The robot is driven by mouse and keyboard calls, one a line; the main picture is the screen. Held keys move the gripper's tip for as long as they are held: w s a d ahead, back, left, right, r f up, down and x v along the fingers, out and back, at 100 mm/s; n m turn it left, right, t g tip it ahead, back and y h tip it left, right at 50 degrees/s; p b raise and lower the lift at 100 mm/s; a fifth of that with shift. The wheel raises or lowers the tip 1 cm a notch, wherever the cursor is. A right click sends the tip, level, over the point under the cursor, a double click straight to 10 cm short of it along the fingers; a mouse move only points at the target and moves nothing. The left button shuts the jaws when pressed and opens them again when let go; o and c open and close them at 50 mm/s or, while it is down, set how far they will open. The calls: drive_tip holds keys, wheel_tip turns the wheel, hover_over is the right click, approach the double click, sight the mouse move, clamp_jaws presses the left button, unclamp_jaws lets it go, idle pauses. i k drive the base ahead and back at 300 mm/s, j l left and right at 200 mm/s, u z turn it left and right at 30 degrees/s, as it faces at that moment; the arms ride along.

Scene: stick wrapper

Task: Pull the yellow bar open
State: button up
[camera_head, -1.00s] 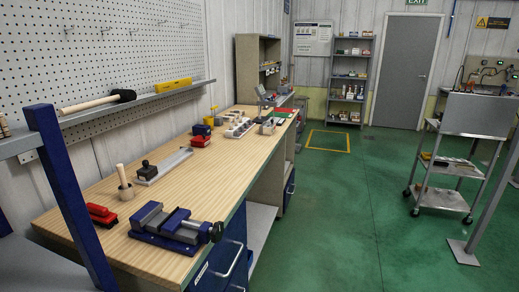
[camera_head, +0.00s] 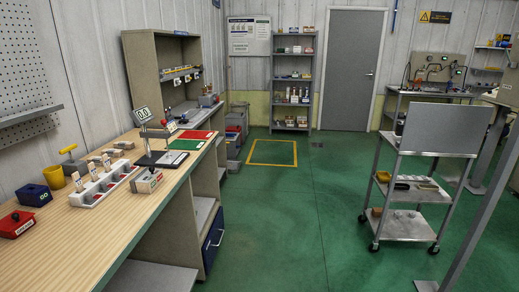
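I cannot tell whether this is the task's yellow bar. The bar looks tilted, its right end a little higher. It is small in the picture, and how it joins the cup is unclear. My gripper is not in view.
A blue box (camera_head: 33,194), a red box (camera_head: 16,223) and a white rack (camera_head: 104,187) stand on the bench. A metal trolley (camera_head: 410,188) stands right. A yellow square outline (camera_head: 273,164) marks the floor. The green floor (camera_head: 300,225) between is clear.

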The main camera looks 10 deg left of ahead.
sight(162, 74)
drive_tip(key=i+u, duration=0.1)
drive_tip(key=i, duration=0.5)
drive_tip(key=i+l+u, duration=0.15)
drive_tip(key=i, duration=0.5)
drive_tip(key=i+l+u, duration=0.1)
drive_tip(key=i, duration=0.5)
drive_tip(key=i+l+u, duration=0.2)
drive_tip(key=i+u, duration=0.15)
drive_tip(key=i+l+u, duration=0.75)
drive_tip(key=i+l, duration=0.2)
drive_tip(key=l, duration=0.15)
drive_tip(key=i+l+u, duration=0.1)
drive_tip(key=i+l, duration=0.15)
drive_tip(key=l, duration=0.15)
drive_tip(key=i+l+u, duration=0.1)
drive_tip(key=l, duration=0.3)
drive_tip(key=i+l, duration=0.3)
drive_tip(key=i+l+u, duration=0.1)
drive_tip(key=l, duration=0.4)
drive_tip(key=i, duration=0.1)
